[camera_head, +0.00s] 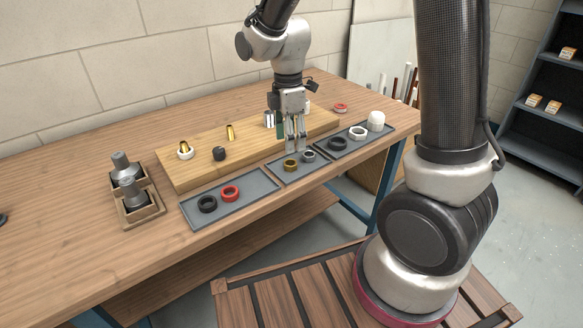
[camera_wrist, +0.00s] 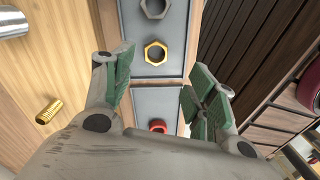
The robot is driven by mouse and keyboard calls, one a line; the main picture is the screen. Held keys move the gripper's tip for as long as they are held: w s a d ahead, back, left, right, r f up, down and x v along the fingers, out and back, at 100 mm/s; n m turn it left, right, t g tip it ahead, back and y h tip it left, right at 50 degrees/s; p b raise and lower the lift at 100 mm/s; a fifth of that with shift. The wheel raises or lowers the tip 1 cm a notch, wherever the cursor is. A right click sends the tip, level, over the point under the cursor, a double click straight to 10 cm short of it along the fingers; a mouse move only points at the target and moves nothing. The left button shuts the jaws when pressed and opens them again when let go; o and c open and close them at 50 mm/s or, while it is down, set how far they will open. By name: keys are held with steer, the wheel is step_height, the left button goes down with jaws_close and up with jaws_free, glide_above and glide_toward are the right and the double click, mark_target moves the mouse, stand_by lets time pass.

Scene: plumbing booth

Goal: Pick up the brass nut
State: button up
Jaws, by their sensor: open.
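The brass nut (camera_head: 290,166) lies flat in the small middle grey tray (camera_head: 284,178) at the front of the workbench. In the wrist view the brass nut (camera_wrist: 146,53) is a gold hexagonal ring, seen between and beyond my fingers. My gripper (camera_head: 296,147) points down above the middle tray, close to the nut, and looks empty. Its green-padded fingers stand wide apart in the wrist view (camera_wrist: 162,76). The nut appears clear of both fingers; the exact height between them is hard to tell.
A grey steel nut (camera_head: 308,159) lies beside the brass one. The left tray (camera_head: 262,190) holds a black ring and a red ring (camera_head: 230,198). The right tray holds dark and white rings and a white cap (camera_head: 376,120). A raised wooden board (camera_head: 200,174) with fittings stands behind.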

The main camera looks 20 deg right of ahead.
mark_target(290, 159)
step_height(290, 159, down, 8)
steer(key=n, duration=0.3)
steer(key=shift+w+r, duration=0.15)
steer(key=shift+r, duration=0.05)
steer(key=c, duration=1.1)
